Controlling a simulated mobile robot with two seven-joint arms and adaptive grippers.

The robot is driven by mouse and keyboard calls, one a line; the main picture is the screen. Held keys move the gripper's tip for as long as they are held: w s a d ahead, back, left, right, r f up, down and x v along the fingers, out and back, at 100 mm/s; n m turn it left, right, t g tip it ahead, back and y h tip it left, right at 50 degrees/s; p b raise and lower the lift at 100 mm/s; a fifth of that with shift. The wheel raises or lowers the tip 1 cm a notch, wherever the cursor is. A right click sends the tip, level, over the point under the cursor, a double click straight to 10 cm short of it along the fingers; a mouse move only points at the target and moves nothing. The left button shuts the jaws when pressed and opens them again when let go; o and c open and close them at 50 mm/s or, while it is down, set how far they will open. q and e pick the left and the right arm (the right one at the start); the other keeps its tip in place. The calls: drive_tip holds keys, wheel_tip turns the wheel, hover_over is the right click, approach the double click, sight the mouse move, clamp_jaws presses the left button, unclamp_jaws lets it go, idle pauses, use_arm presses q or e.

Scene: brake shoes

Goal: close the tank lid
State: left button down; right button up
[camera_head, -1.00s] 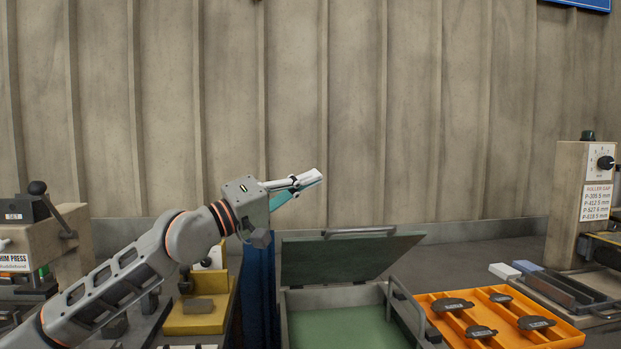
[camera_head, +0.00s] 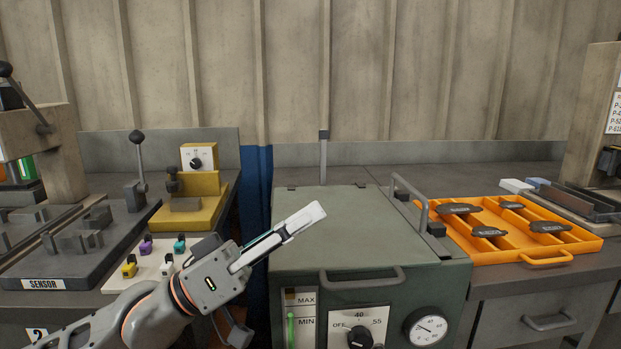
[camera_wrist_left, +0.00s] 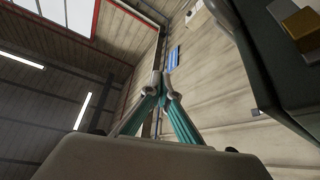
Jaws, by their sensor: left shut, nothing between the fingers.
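The tank (camera_head: 450,283) is a grey-green box in the middle of the head view, with a level gauge, a dial and a round meter on its front. Its lid (camera_head: 325,228) lies flat across the top, with the lid's handle (camera_head: 362,279) at the front edge. From this view I see no gap under the lid. My left gripper (camera_head: 305,217) is shut and empty, above the lid's left part in the picture. Its closed fingertips also show in the left wrist view (camera_wrist_left: 160,84), pointing toward the wall and ceiling. My right gripper is not in view.
An orange tray (camera_head: 520,257) with several brake shoes stands right of the tank. A yellow fixture (camera_head: 185,215) and a white board (camera_head: 135,277) with coloured pieces are on the left. An upright grey post (camera_head: 323,160) rises behind the lid.

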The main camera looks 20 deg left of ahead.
use_arm(q)
drive_tip(key=f, duration=0.3)
drive_tip(key=s+f+b, duration=0.1)
drive_tip(key=f, duration=0.1)
drive_tip(key=shift+d, duration=0.2)
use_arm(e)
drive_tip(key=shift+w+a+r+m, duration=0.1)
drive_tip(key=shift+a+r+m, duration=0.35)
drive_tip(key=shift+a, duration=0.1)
